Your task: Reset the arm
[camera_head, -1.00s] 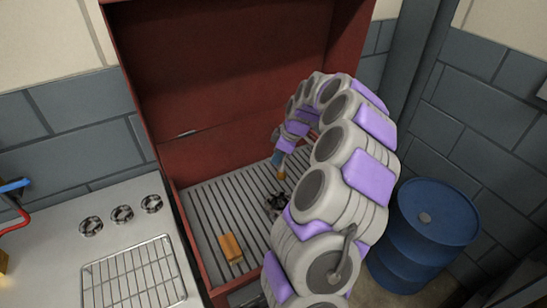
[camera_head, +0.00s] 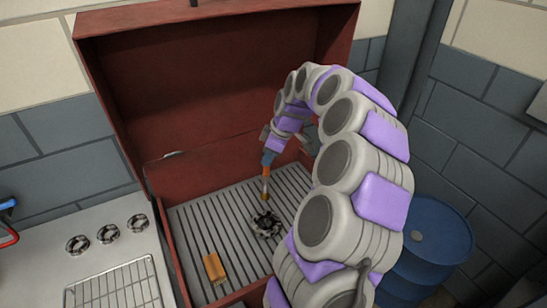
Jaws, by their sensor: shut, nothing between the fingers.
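My arm, made of grey and purple links, arches into the open red metal box (camera_head: 190,105). Its end points down over the slatted floor of the box. My gripper (camera_head: 265,190) is the slim blue and orange end of the arm. It is shut, with nothing seen between its fingers. Just below it in the picture is a dark, gear-like part (camera_head: 266,225) on the slats. The gripper tip looks apart from that part, but the exact height is hard to tell.
An orange block (camera_head: 214,268) lies on the slats at the front left. A pale counter (camera_head: 125,255) with several round dark fittings and a wire rack stands at left. A blue drum (camera_head: 440,240) stands at right behind my arm. The red lid stands open at the back.

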